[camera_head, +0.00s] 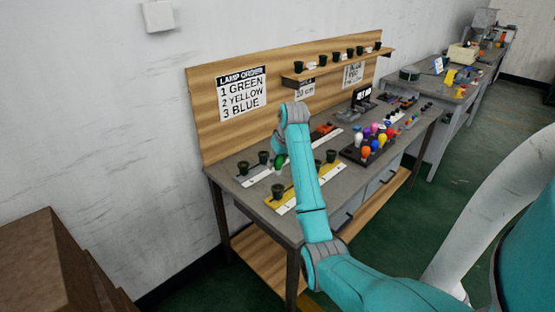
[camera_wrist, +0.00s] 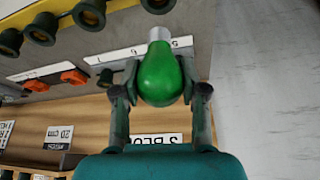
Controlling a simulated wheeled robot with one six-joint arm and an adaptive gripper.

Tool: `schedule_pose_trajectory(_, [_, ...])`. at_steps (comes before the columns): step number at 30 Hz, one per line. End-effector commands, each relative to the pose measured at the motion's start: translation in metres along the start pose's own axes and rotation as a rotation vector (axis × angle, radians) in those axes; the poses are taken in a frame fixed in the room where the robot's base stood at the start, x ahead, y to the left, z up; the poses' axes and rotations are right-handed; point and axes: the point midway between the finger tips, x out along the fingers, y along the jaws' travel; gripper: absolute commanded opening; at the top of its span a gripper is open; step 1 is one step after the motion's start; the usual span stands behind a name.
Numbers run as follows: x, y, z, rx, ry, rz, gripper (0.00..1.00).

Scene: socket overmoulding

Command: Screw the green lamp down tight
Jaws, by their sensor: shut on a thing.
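The green lamp (camera_wrist: 160,74) is held between the two fingers of my gripper (camera_wrist: 160,92), with its silver base (camera_wrist: 159,33) pointing away from the palm. In the head view the green lamp (camera_head: 280,161) shows below the end of my arm, over the white strip on the bench. In the wrist view a dark socket (camera_wrist: 157,4) appears just past the lamp's base, cut by the frame edge. The base looks apart from that socket, but I cannot tell the depth between them.
More dark sockets stand on the white strip (camera_head: 258,174) and yellow strip (camera_head: 302,199). A dark tray (camera_head: 350,154) of coloured lamps lies to the right. A board with a lamp order sign (camera_head: 242,90) and a socket shelf (camera_head: 335,66) rises behind.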

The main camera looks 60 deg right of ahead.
Motion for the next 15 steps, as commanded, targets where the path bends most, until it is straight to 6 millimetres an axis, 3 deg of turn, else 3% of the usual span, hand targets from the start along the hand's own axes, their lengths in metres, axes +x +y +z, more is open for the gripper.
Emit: schedule_pose_trajectory(15, [0.0085, 0.0, 0.0036, 0.0, 0.0, 0.0, 0.1])
